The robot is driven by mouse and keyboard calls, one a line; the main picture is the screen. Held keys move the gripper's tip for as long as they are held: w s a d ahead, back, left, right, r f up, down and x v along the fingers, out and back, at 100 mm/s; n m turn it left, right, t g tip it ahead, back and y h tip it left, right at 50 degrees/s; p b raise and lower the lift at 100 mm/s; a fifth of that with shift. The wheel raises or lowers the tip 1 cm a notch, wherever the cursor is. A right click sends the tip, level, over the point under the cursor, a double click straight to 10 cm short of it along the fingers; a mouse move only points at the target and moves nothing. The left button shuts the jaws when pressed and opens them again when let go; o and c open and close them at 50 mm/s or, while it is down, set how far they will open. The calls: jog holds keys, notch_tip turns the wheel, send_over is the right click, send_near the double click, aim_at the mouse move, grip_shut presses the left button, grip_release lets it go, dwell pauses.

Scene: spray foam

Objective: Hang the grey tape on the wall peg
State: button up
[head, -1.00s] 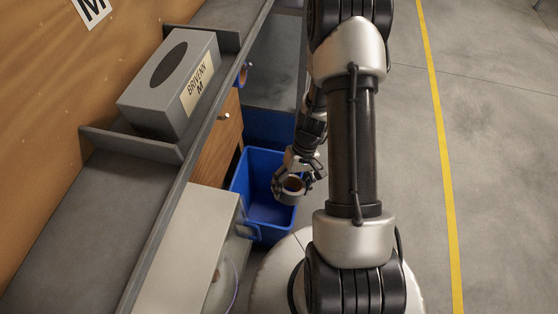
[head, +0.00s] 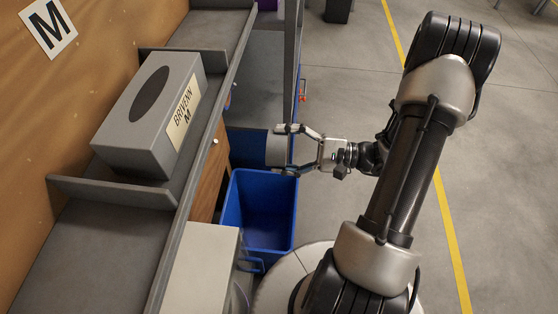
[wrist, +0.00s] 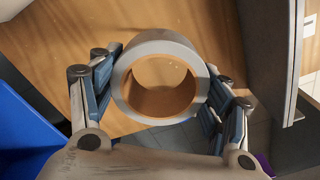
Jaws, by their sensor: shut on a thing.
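The grey tape (head: 276,151) is held in my gripper (head: 284,151), above the far end of the blue bin. In the wrist view, the tape (wrist: 158,43) is a grey ring with a brown inner core, between the two finger pads. Its round opening faces the wrist camera, and wood shows through it. My gripper (wrist: 160,88) is shut on the outer sides of the tape. I cannot make out the wall peg in either view.
A blue bin (head: 232,205) stands open below the tape, beside a wooden cabinet (head: 209,178). A grey BRIVENN box (head: 135,140) sits on the shelf at left. A grey post (head: 291,60) rises behind the tape. Floor right of my arm is clear.

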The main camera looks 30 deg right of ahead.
dwell(0.3)
jog(key=x, duration=1.1)
jog(key=shift+f+b, duration=0.15)
jog(key=shift+b, duration=0.3)
dwell(0.3)
dwell(1.0)
jog(key=shift+b+x, duration=0.7)
jog(key=shift+x, duration=4.25)
jog(key=shift+f+b, duration=1.35)
jog(key=shift+f, duration=0.35)
